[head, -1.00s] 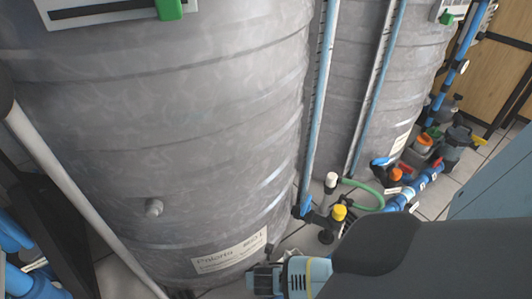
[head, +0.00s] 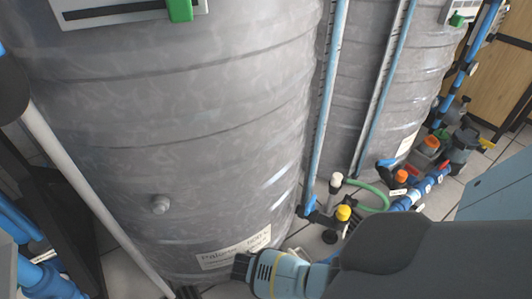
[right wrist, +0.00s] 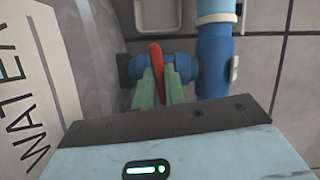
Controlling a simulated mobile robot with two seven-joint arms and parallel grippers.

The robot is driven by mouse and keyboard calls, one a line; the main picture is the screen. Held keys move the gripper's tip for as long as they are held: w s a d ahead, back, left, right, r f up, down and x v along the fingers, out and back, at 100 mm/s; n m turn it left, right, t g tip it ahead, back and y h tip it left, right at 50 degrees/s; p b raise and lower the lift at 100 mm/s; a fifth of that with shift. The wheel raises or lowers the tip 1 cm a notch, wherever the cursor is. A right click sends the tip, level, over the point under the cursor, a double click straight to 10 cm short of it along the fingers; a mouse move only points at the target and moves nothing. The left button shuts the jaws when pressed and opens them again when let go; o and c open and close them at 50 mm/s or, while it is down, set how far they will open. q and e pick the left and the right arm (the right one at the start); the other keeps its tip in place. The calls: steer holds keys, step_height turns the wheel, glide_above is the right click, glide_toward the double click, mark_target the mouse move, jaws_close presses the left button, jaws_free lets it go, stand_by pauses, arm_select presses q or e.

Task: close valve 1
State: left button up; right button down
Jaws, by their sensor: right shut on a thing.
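In the right wrist view a red valve lever (right wrist: 157,60) stands on a short blue valve body (right wrist: 178,68), which joins a vertical blue pipe (right wrist: 213,65). My right gripper (right wrist: 158,88) has its two green fingers on either side of the lever, shut on it. No number shows on this valve, so I cannot tell which one it is. In the head view my right arm comes in from the lower right, and its light blue wrist (head: 280,272) is low in front of the large grey tank (head: 190,120). The lever is hidden there. My left gripper is not in view.
A tank label reading "WATER" (right wrist: 25,90) is close on the left in the wrist view. In the head view, a yellow-capped valve (head: 343,213), a green hose (head: 370,190) and blue piping (head: 425,188) crowd the floor right of the tank. A blue cabinet (head: 500,190) stands at right.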

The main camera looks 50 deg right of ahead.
steer(key=shift+m+g, duration=0.3)
steer(key=shift+m, duration=0.6)
steer(key=c, duration=1.5)
jaws_free()
steer(key=shift+o, duration=0.2)
steer(key=p+v, duration=0.4)
steer(key=v, duration=0.3)
steer(key=shift+w+a+r, duration=0.1)
steer(key=shift+r, duration=0.25)
